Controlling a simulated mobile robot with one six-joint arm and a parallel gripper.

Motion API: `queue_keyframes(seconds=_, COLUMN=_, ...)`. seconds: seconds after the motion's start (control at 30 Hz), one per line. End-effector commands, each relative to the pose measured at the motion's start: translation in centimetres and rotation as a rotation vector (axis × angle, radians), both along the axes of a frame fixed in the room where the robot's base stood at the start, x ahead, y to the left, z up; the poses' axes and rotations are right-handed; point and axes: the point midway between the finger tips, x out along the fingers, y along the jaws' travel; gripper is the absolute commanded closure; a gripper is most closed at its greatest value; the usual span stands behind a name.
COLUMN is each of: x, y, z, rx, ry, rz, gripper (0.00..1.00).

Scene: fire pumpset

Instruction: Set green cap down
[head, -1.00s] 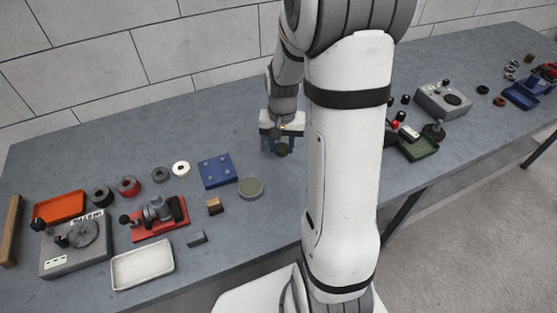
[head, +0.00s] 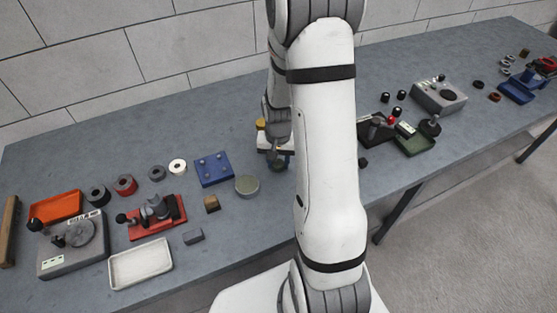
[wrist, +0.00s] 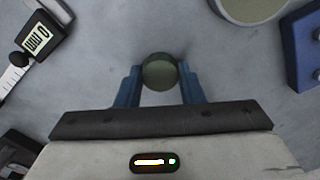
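The green cap (wrist: 160,72) is a round, dark green disc between the two blue fingers of my gripper (wrist: 160,85) in the wrist view. The fingers press on its left and right sides, so the gripper is shut on it. In the head view the cap (head: 279,166) shows as a small dark green shape below my gripper (head: 276,153), close over the grey table (head: 255,222). I cannot tell whether it touches the table.
A round grey-green dish (head: 247,185) and a blue block with pegs (head: 215,168) lie left of the gripper. A red fixture (head: 157,218) is farther left. Bare table surrounds the cap.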

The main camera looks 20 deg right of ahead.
Motion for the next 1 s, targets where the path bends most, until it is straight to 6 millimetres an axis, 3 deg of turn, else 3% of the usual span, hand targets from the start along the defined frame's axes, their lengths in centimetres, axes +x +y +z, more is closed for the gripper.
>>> queue_keyframes(seconds=0.27, x=0.0, y=0.0, z=0.0, rx=0.000, ry=0.000, rz=-0.001, gripper=0.44)
queue_keyframes(seconds=0.63, x=0.0, y=-0.1, z=0.8, rx=0.000, ry=-0.002, rz=-0.002, gripper=0.44)
queue_keyframes(seconds=1.0, x=0.1, y=-0.1, z=8.2, rx=-0.001, ry=-0.005, rz=-0.002, gripper=0.44)
